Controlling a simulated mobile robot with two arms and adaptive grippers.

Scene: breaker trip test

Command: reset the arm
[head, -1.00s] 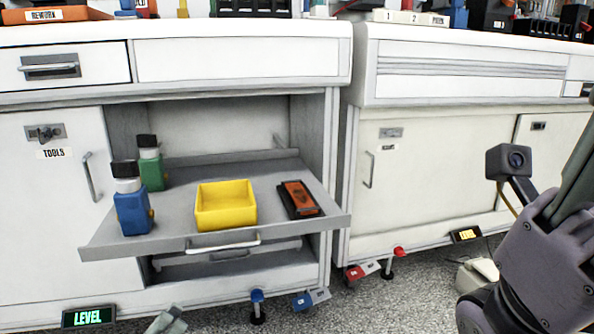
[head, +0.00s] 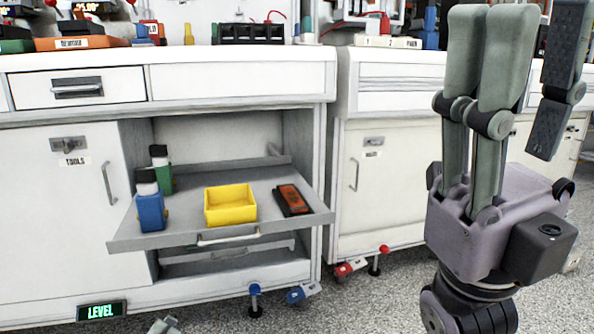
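My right gripper (head: 538,40) stands large at the right of the head view, its fingers pointing up. The two grey-green fingers on its left side are spread apart from the dark-padded finger on its right, with nothing between them. It is in front of the right-hand cabinet and touches nothing I can see. Only a small grey-green piece of my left gripper (head: 163,326) shows at the bottom edge, so its opening is hidden.
A pulled-out shelf (head: 190,220) holds a yellow bin (head: 230,205), blue bottle (head: 150,213), green bottle (head: 162,172) and orange-black device (head: 293,199). White cabinets with cluttered tops stand behind. Blue (head: 255,300) and red (head: 350,267) foot parts stick out near the floor.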

